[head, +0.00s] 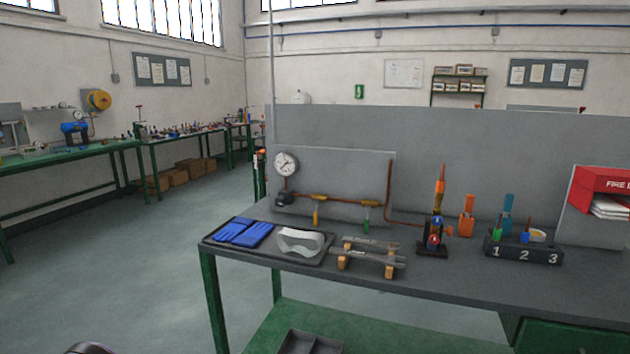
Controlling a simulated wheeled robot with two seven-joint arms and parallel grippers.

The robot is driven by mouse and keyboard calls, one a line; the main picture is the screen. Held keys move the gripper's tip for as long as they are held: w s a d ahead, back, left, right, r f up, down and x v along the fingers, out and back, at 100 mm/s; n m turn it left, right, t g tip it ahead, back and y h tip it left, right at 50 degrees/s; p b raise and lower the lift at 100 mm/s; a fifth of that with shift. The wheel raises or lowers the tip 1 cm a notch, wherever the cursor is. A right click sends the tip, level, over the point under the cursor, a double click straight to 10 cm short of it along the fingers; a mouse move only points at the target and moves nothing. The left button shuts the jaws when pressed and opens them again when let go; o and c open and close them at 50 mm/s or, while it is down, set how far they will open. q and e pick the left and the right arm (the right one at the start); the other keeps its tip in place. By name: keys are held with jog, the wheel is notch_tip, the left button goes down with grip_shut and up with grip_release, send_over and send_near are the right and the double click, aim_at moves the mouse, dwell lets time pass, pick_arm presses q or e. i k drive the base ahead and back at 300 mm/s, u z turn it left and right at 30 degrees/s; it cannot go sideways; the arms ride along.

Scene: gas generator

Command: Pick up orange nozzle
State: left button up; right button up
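A tall orange nozzle-like piece (439,186) stands upright on a small dark stand (433,249) on the grey workbench. A second, shorter orange piece (466,217) stands just behind and to its right. I cannot tell for sure which of the two is the orange nozzle. To the right is a black block (523,251) numbered 1, 2 and 3, with a green piece (497,234) at 1 and a blue piece (525,237) near 2.
The workbench (470,287) also holds a dark tray with blue gloves (244,232) and clear goggles (300,240), a small rack (370,257), and copper piping with a gauge (286,164). The bench's front strip is clear.

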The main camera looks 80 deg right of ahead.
aim_at(440, 184)
jog(key=u, duration=0.15)
jog(key=k, duration=1.85)
jog(key=z, duration=1.95)
jog(key=i, duration=0.5)
jog(key=u, duration=0.05)
